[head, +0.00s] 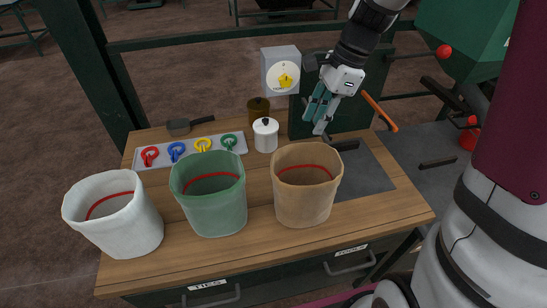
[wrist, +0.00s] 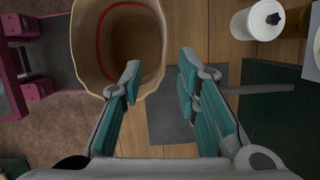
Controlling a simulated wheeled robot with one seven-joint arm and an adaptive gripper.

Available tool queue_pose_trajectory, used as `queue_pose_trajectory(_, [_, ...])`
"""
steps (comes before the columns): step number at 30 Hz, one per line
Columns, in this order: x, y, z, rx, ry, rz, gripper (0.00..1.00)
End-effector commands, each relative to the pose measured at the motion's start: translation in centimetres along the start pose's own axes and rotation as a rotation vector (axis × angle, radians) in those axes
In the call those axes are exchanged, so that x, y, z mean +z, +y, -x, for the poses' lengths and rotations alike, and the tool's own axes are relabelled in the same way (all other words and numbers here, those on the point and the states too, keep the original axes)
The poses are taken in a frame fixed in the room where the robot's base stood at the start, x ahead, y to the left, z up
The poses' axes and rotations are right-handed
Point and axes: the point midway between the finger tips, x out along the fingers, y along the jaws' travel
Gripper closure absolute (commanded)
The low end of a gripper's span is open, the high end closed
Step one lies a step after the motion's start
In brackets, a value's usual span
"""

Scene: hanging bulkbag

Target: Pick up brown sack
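The brown sack (head: 303,200) stands upright and open-topped at the right end of the row of sacks on the wooden table (head: 255,235). A red line runs around its inside. In the wrist view the brown sack (wrist: 92,45) is at the upper left, its rim close to my left finger. My gripper (head: 318,112) is above and behind the sack at the back of the table, pointing down. In the wrist view my gripper (wrist: 160,85) is open, with nothing between its fingers. I cannot tell whether the left finger touches the rim.
A green sack (head: 212,205) and a white sack (head: 118,220) stand left of the brown one. A white lidded jar (head: 265,135), a dark brown jar (head: 258,110) and a tray of coloured rings (head: 190,151) are behind. A grey mat (head: 365,172) lies to the right.

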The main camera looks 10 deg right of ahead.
Motion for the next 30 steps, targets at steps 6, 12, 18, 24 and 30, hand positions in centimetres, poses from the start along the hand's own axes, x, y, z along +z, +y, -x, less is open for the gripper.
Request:
queue_pose_trajectory(6, [-0.2,-0.1,-2.3,0.009,-0.007,-0.031,0.71])
queue_pose_trajectory(12, [-0.2,-0.1,-6.1,0.009,-0.007,-0.03,0.71])
queue_pose_trajectory(18, [-0.2,-0.1,-8.5,0.007,-0.006,-0.027,0.71])
queue_pose_trajectory(24, [-0.3,0.1,-9.8,0.008,-0.006,-0.028,0.71])
queue_pose_trajectory(30, [-0.7,0.3,-12.6,0.008,-0.007,-0.027,0.71])
